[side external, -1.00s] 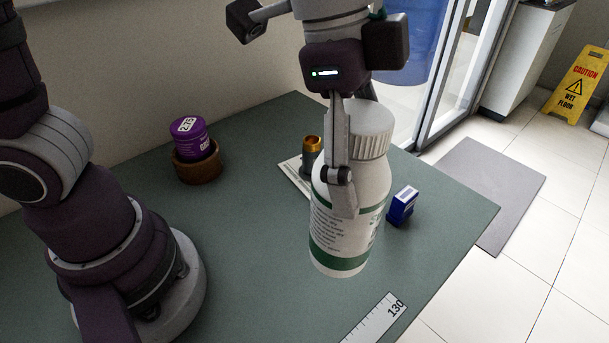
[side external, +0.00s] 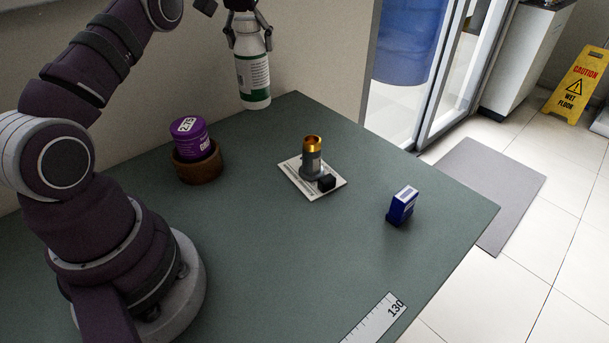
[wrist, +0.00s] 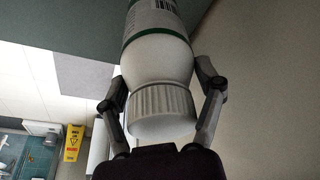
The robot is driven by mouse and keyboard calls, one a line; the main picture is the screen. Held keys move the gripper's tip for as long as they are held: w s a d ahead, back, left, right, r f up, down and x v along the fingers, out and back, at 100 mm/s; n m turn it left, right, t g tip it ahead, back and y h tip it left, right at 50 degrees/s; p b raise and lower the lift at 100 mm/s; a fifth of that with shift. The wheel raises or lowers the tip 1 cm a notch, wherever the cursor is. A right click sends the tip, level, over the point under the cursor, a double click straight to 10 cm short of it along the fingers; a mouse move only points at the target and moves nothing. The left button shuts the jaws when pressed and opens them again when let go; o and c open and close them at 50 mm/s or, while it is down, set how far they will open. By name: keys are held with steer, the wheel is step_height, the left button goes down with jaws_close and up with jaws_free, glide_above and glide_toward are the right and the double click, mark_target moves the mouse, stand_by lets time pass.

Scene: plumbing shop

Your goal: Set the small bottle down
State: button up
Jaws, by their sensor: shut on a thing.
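The small bottle is white with a green band and a ribbed white cap. In the side view the bottle (side external: 253,72) hangs upright, with its base near the table's back edge in the picture. I cannot tell whether it is over the table. My gripper (side external: 249,40) is shut on its upper part, one finger on each side. In the wrist view the bottle (wrist: 157,55) lies between the fingers of my gripper (wrist: 162,80), cap toward the camera. The cap's top is out of the side view.
The front middle is clear.

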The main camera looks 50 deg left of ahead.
mark_target(254, 80)
steer(key=shift+a+f, duration=0.1)
steer(key=shift+f, duration=3.8)
steer(key=o, duration=1.2)
steer(key=shift+f, duration=0.2)
